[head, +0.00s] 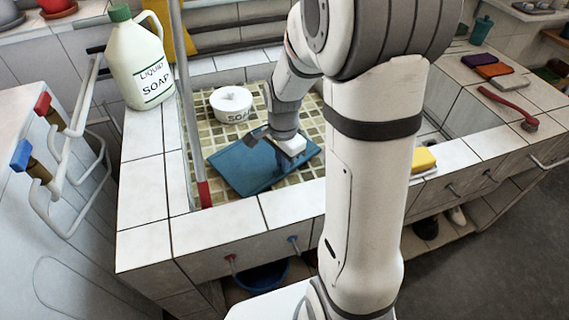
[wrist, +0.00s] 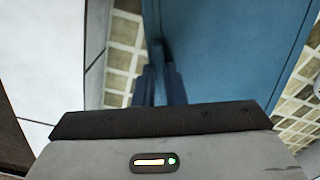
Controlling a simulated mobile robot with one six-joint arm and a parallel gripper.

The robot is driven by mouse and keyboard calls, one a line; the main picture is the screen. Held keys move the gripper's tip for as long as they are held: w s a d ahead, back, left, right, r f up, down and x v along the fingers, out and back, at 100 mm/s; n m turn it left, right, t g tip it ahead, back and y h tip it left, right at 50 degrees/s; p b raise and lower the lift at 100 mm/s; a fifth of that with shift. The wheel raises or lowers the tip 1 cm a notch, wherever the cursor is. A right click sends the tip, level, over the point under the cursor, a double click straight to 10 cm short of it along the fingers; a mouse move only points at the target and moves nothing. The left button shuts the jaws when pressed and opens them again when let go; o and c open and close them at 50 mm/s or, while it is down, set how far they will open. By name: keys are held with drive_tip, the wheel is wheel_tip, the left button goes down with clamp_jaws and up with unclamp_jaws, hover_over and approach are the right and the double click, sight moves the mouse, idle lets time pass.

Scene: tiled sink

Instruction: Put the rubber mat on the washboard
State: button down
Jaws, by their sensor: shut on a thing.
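The blue rubber mat (head: 240,170) is a flat rectangle with a thin rim, over the mosaic-tiled floor of the left basin. It fills much of the upper wrist view (wrist: 225,50). My gripper (head: 283,160) reaches down over the mat, partly hidden by its own white body in the head view. In the wrist view my gripper's narrow dark-blue fingers (wrist: 158,75) are closed together at the mat's edge, shut on it. I cannot tell whether the mat touches the basin floor. I cannot pick out a separate washboard; my arm covers part of the basin.
A white soap tub (head: 232,104) stands behind the mat. A liquid soap jug (head: 139,62) stands on the left rim. An upright pole with a red end (head: 204,194) is near the basin's left wall. A yellow sponge (head: 424,159) lies on the rim right of my arm.

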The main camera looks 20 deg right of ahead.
drive_tip(key=shift+f, duration=0.6)
drive_tip(key=shift+f, duration=0.2)
drive_tip(key=c, duration=1.5)
unclamp_jaws()
drive_tip(key=shift+r, duration=0.1)
wheel_tip(320, 180, up, 11)
drive_tip(key=p, duration=0.1)
drive_tip(key=s+a+r+n+t, duration=0.2)
drive_tip(key=s+r+n, duration=0.2)
drive_tip(key=s+n, duration=0.9)
drive_tip(key=shift+s+a+n, duration=0.15)
drive_tip(key=shift+s+n, duration=0.15)
